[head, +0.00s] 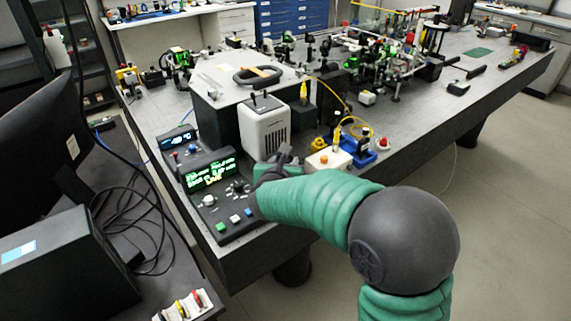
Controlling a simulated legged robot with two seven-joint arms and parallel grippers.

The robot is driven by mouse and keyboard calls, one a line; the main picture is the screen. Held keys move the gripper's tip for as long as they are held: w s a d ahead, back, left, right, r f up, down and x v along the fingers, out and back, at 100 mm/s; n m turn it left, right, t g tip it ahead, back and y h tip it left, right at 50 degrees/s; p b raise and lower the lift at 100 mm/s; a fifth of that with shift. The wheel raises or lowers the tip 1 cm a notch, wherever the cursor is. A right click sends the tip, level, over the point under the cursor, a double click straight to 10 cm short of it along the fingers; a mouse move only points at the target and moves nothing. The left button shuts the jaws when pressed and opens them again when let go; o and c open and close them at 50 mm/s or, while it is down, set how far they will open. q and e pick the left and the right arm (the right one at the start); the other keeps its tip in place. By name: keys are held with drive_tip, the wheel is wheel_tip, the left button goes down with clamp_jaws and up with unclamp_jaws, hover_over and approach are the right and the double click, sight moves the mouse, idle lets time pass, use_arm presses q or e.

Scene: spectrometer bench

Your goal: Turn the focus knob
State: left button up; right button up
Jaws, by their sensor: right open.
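A dark control box (225,215) with a lit green text display (209,174) sits at the near left corner of the optical table. Labels are too small to read, so I cannot tell which is the focus knob. My right gripper (284,153) is open, at the end of the green-sleeved arm, to the right of the box and in front of the white instrument. It appears apart from the knobs. My wrist borders the box's right edge. My left gripper is out of view.
A white vented instrument (265,127) stands behind the box. A white box with an orange button (329,159) and a blue tray (360,150) lie to the right. A monitor (40,150) and loose cables fill the left side.

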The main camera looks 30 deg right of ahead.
drive_tip(key=shift+a+r, duration=0.15)
drive_tip(key=shift+a, duration=0.3)
drive_tip(key=shift+d, duration=0.55)
drive_tip(key=c, duration=0.5)
drive_tip(key=shift+d+f, duration=0.15)
drive_tip(key=shift+f, duration=0.05)
clamp_jaws()
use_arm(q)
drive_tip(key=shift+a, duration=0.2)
use_arm(e)
drive_tip(key=shift+a, duration=0.25)
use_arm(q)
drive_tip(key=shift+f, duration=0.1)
use_arm(e)
drive_tip(key=shift+d, duration=0.1)
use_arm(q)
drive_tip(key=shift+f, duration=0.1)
